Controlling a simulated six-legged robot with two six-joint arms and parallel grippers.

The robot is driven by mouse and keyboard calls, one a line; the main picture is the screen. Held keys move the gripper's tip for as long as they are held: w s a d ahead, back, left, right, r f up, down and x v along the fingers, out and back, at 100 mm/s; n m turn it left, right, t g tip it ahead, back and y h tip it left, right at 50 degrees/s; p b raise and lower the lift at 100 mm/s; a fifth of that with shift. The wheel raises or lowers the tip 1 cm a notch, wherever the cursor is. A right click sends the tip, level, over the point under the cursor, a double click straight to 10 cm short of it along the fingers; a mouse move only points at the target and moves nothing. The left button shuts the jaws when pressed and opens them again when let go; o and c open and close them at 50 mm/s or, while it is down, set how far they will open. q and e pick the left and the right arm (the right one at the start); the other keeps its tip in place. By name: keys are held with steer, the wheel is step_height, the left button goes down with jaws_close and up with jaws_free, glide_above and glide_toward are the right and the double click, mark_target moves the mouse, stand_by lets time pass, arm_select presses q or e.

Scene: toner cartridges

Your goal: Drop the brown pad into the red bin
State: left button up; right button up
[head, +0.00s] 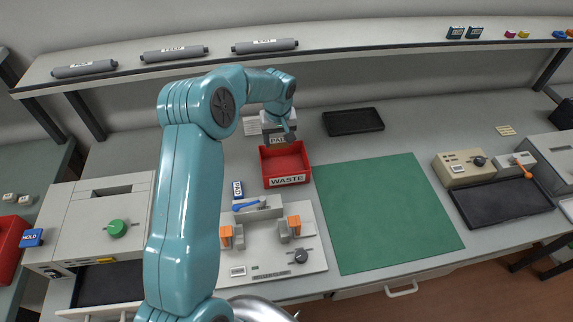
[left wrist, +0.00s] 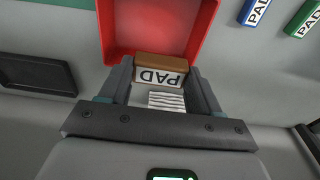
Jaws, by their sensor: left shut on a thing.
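The brown pad (left wrist: 160,66), a small block with a white PAD label, is between the fingers of my left gripper (left wrist: 160,76) in the left wrist view. The gripper is shut on it. In the head view my left gripper (head: 281,136) is at the back edge of the red bin (head: 264,167), which is marked WASTE. In the left wrist view the red bin (left wrist: 110,35) lies just beyond the pad. The part of the bin's floor that shows looks empty. I cannot tell the pad's exact height over the rim. My right gripper is not in view.
A green mat (head: 385,210) is clear on the right. A black tray (head: 353,121) is behind it. A shelf (head: 350,36) runs above the bench's back.

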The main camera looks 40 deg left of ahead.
mark_target(278, 148)
arm_select(q)
steer(key=shift+s+d+f+b, duration=0.2)
steer(key=shift+s+f+b, duration=0.3)
steer(key=shift+f, duration=0.3)
steer(key=f, duration=0.2)
steer(key=f+b, duration=0.1)
steer(key=shift+w+a+f, duration=0.15)
steer(key=shift+w+f, duration=0.05)
steer(key=shift+w, duration=0.1)
steer(key=shift+s+r, duration=0.15)
steer(key=shift+s, duration=0.15)
steer(key=o, duration=0.8)
steer(key=shift+w, duration=0.1)
steer(key=shift+o, duration=1.4)
steer(key=shift+w+f, duration=0.2)
steer(key=shift+s+r, duration=0.2)
steer(key=shift+r, duration=0.15)
step_height(278, 148, up, 16)
steer(key=s+d+b, duration=0.1)
steer(key=b, duration=0.1)
steer(key=shift+d+f, duration=0.2)
steer(key=shift+d, duration=0.1)
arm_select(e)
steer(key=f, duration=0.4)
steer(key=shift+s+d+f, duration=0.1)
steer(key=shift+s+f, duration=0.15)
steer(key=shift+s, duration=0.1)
